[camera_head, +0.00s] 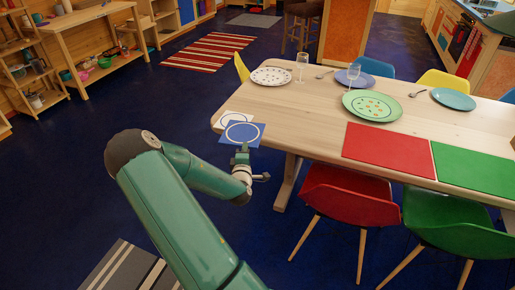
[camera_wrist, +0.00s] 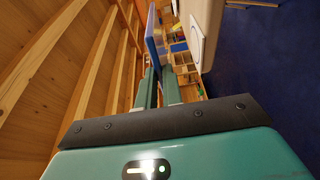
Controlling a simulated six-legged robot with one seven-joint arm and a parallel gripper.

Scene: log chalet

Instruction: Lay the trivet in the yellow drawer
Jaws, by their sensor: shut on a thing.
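A flat blue square with a pale ring, which looks like the trivet (camera_head: 258,130), is held by my gripper (camera_head: 242,150) at the near left corner of the table. In the wrist view the trivet (camera_wrist: 151,40) shows nearly edge-on, and my gripper's fingers (camera_wrist: 161,88) are shut on its edge. In the head view it overlaps a white square with a dark ring (camera_head: 229,117) on the table corner. That white square (camera_wrist: 197,42) also shows in the wrist view, apart from the trivet. I cannot make out a yellow drawer for certain in either view.
The wooden table (camera_head: 310,105) holds plates, glasses, spoons and red and green placemats. A red chair (camera_head: 348,200) and a green chair (camera_head: 450,225) stand at its near side. Wooden shelves (camera_head: 100,45) line the back left. The dark blue floor (camera_head: 100,110) left of the table is mostly clear.

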